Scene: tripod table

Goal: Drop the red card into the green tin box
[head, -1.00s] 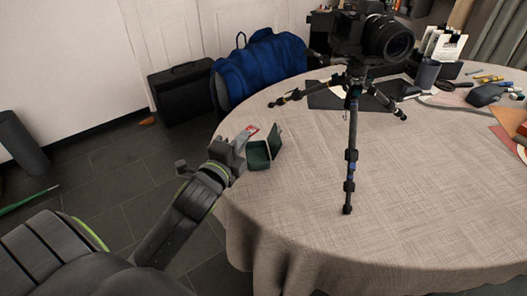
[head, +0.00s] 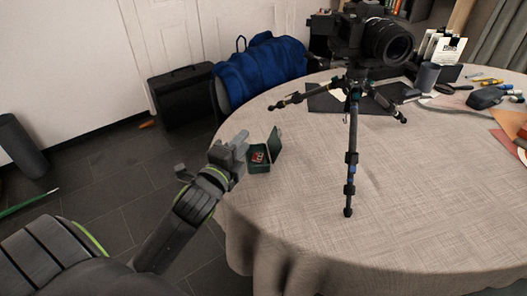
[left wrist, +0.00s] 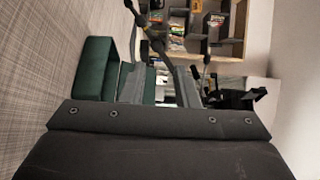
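The green tin box (head: 262,168) stands on the table near its left edge, with its lid (head: 275,146) raised on the right side. The red card (head: 258,156) shows inside the box. My left gripper (head: 243,146) is just left of and above the box, with its fingers apart and nothing between them. In the left wrist view the green tin box (left wrist: 93,76) is at the left, beyond the dark gripper body; the card cannot be made out there. My right gripper is not in view.
A camera on a black tripod (head: 351,160) stands on the round table (head: 430,190), right of the box. The table's front is bare. A blue bag (head: 262,68) and a black case (head: 183,95) are beyond its left edge. Tools and papers lie at the far right.

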